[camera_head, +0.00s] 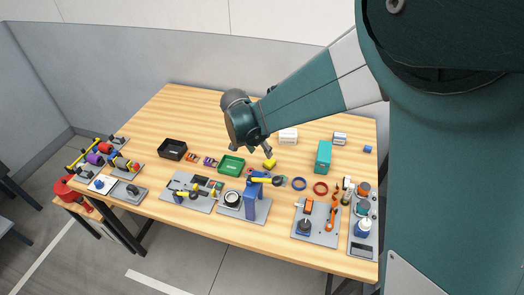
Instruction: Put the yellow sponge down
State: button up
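The yellow sponge (269,163) is a small yellow block that appears to lie on the wooden table (205,105), just right of a green tray (231,164). My gripper (254,151) is above the middle of the table and points down. Its two dark fingers are spread apart and nothing shows between them. The sponge appears just below the right fingertip, apart from it in the picture. The exact height of the gripper over the table is hard to tell.
A black tray (173,149) stands left of the green one. A white box (288,136) and a teal box (323,157) stand to the right. Several grey boards with tools line the front edge. A blue stand (251,201) rises near the front. The back left of the table is clear.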

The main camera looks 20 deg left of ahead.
jog(key=shift+d+r, duration=0.1)
dwell(0.8)
jog(key=s+d+r+n+y, duration=0.1)
jog(key=s+d+r, duration=0.1)
jog(key=d+r, duration=0.5)
jog(key=s+d+r, duration=0.2)
jog(key=d+r, duration=0.1)
jog(key=d, duration=0.7)
jog(key=s+d+r+n+y, duration=0.1)
jog(key=s+d+r, duration=0.3)
jog(key=d, duration=0.5)
jog(key=s+d+r+n+t, duration=0.2)
jog(key=s+d+r+t, duration=0.1)
jog(key=s+d, duration=1.3)
jog(key=shift+s+d+r, duration=0.2)
jog(key=shift+s+d, duration=0.2)
jog(key=shift+d, duration=0.6)
